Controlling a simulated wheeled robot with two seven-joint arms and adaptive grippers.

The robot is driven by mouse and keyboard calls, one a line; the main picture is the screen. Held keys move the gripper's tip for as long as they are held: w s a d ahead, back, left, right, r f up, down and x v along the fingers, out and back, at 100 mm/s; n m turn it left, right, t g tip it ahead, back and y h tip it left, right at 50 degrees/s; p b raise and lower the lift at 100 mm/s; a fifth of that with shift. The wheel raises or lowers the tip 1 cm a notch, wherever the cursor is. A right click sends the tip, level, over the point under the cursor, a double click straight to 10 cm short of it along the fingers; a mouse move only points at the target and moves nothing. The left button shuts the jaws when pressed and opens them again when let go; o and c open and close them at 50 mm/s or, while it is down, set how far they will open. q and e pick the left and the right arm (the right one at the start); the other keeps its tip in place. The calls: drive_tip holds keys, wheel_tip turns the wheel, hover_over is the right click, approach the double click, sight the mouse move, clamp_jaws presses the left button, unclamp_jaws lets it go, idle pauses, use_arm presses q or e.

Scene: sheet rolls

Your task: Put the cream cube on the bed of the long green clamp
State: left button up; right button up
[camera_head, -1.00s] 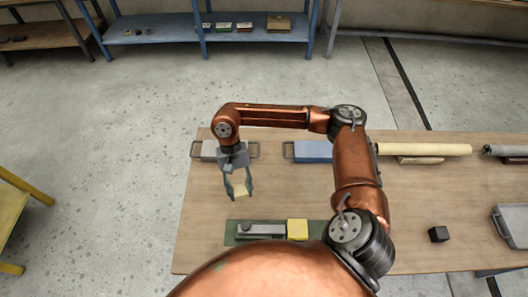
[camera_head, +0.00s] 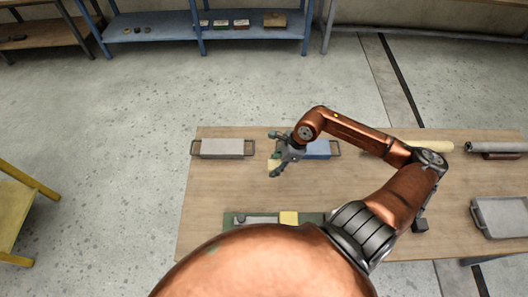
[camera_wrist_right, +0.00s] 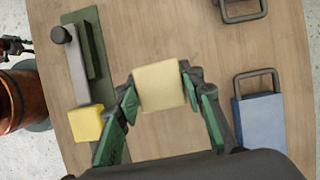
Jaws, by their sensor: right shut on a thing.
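The cream cube (camera_wrist_right: 160,85) is held between the green-padded fingers of my right gripper (camera_wrist_right: 155,92), above the table. In the head view my right gripper (camera_head: 277,166) is in front of the blue block and the cube is mostly hidden. The long green clamp (camera_wrist_right: 88,32) lies left of the gripper in the wrist view, with a grey bar and dark knob along its green base. A yellow block (camera_wrist_right: 86,123) is at one end of the bar. In the head view the clamp (camera_head: 232,218) is partly covered by my arm. A dark part at the wrist view's left edge may be my left gripper.
A blue block with handles (camera_head: 318,150) and a grey one (camera_head: 222,147) stand at the table's far edge. Rolls (camera_head: 497,146) and a grey tray (camera_head: 503,216) are at the right. The wooden table (camera_head: 215,185) is bare between the grey block and the clamp.

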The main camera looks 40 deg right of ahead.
drive_tip(key=shift+d, duration=0.35)
drive_tip(key=w+d+f, duration=0.3)
drive_tip(key=w+f, duration=0.1)
drive_tip(key=w, duration=0.4)
hover_over(260, 158)
drive_tip(key=s, duration=0.2)
drive_tip(key=f, duration=0.4)
drive_tip(key=shift+w+d+f, duration=0.1)
drive_tip(key=shift+d+f, duration=0.25)
drive_tip(key=shift+w+d+f, duration=0.1)
drive_tip(key=shift+w+f, duration=0.2)
drive_tip(key=shift+f, duration=0.2)
drive_tip(key=shift+f+p, duration=0.35)
drive_tip(key=shift+f, duration=1.25)
drive_tip(key=o, duration=0.8)
drive_tip(key=shift+f, duration=0.2)
drive_tip(key=shift+c, duration=0.2)
drive_tip(key=o, duration=0.5)
drive_tip(key=shift+r, duration=0.1)
drive_tip(key=shift+c, duration=0.2)
